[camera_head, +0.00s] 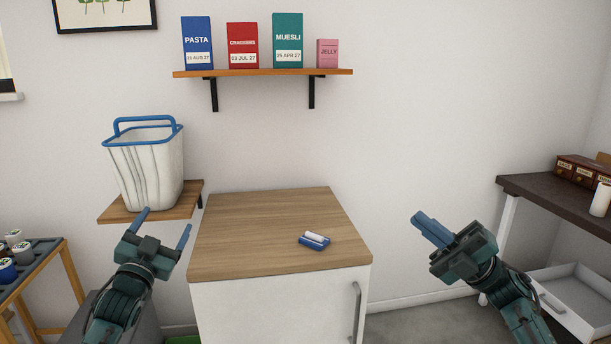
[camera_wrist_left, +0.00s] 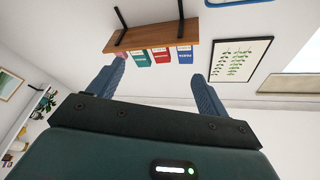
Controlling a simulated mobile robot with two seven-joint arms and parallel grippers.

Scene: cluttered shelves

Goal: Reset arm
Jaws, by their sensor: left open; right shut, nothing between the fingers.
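My left gripper (camera_head: 164,223) is open and empty in the head view. It is in front of the white basket, left of the wooden-topped cabinet. In the left wrist view its two blue fingers (camera_wrist_left: 155,88) are spread apart with nothing between them. My right gripper (camera_head: 432,230) is shut and empty, raised in the free space right of the cabinet. Neither gripper holds a thing.
A white basket (camera_head: 146,172) with a blue rim stands on a low shelf (camera_head: 120,216). A blue-and-white item (camera_head: 314,241) lies on the cabinet (camera_head: 262,220). Several boxes stand on the wall shelf (camera_head: 262,73). A dark desk (camera_head: 540,190) with an open drawer (camera_head: 575,300) is at right.

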